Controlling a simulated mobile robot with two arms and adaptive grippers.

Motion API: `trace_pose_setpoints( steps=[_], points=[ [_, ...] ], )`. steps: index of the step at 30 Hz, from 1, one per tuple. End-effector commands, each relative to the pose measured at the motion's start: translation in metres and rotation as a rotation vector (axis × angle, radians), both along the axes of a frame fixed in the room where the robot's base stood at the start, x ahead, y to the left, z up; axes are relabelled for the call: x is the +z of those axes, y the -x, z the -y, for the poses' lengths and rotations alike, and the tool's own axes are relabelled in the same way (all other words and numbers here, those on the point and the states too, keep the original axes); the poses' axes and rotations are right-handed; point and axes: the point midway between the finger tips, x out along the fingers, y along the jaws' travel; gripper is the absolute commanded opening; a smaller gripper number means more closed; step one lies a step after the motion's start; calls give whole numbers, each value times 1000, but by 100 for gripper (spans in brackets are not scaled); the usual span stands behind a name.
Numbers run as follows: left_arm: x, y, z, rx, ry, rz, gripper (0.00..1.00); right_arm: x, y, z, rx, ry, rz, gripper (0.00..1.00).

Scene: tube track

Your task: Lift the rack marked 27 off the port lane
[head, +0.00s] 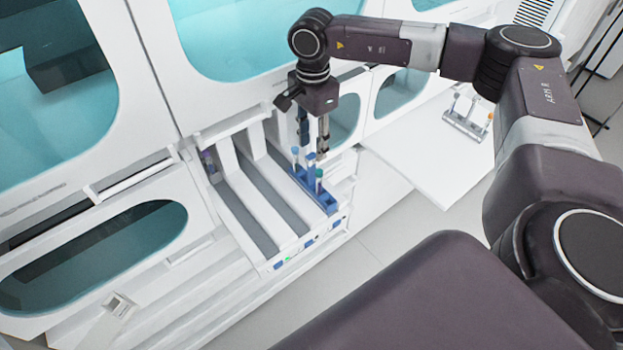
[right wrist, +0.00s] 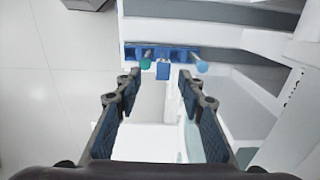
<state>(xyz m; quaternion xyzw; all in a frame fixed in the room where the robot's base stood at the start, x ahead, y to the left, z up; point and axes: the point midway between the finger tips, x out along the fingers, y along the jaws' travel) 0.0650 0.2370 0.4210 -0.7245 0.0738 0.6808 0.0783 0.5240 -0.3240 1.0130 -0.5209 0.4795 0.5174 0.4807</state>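A blue rack (head: 321,195) sits in the right-hand lane of the white track unit, with a few capped tubes standing in it. It also shows in the right wrist view (right wrist: 179,52), with a green-capped tube, a light-blue-capped tube and a blue tab between them. No number is readable on it. My right gripper (head: 313,148) points down over this rack. In the right wrist view its fingers (right wrist: 158,80) are apart with nothing between them, and the rack lies past the fingertips. Whether they touch it I cannot tell. My left gripper is not in view.
The track unit (head: 291,243) has grey lanes left of the rack, with white dividers between. A dark tube end (head: 208,160) shows at the far left lane. Another rack with tubes (head: 467,122) stands on a white shelf (head: 410,138) at right. Windowed cabinets stand behind.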

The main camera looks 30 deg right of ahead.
Motion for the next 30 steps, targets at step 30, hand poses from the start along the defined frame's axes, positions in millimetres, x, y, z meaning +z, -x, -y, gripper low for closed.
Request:
trace_pose_setpoints(
  steps=[30],
  points=[
    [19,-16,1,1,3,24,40,-38,0,0,-1,-2,1,0]
  ],
)
